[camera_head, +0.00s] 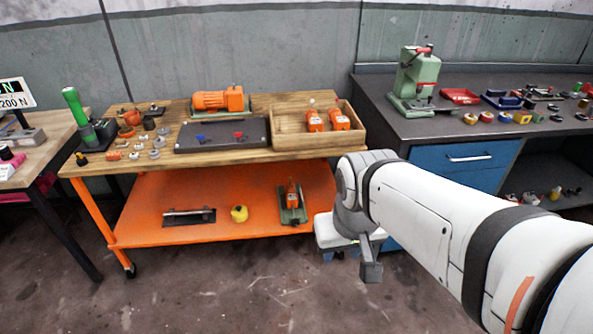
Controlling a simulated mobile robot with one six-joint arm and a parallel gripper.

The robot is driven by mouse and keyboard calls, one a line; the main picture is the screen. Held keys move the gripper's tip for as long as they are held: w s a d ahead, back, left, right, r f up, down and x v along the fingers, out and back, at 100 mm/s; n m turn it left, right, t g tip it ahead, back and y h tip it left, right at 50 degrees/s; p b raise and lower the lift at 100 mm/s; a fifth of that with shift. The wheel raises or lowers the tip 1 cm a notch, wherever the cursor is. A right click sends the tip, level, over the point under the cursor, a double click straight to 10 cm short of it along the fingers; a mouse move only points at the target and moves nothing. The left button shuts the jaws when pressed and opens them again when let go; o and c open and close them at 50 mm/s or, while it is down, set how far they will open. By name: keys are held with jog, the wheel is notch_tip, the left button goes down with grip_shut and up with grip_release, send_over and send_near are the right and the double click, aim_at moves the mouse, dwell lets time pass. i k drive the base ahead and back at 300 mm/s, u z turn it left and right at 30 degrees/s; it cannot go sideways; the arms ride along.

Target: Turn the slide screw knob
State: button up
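My white arm reaches in from the right. The grey end with my gripper (371,268) hangs in front of the right end of the wooden cart, above the floor. It touches nothing that I can see, and its fingers are too small and turned away to tell open from shut. I cannot pick out the slide screw knob for certain. A dark plate with a silver bar (189,214) lies on the cart's orange lower shelf. A green-based device with an orange top (292,203) stands at the right of that shelf. Any knob on either is too small to make out.
The cart's wooden top (255,158) holds an orange motor (218,99), a dark panel (222,136), a wooden tray (318,143) and small parts. A yellow piece (239,213) sits on the shelf. A dark bench (435,122) with a green press (414,80) stands right. Floor in front is clear.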

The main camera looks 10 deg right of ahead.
aim_at(295, 222)
jog(key=i, duration=1)
jog(key=z, duration=0.05)
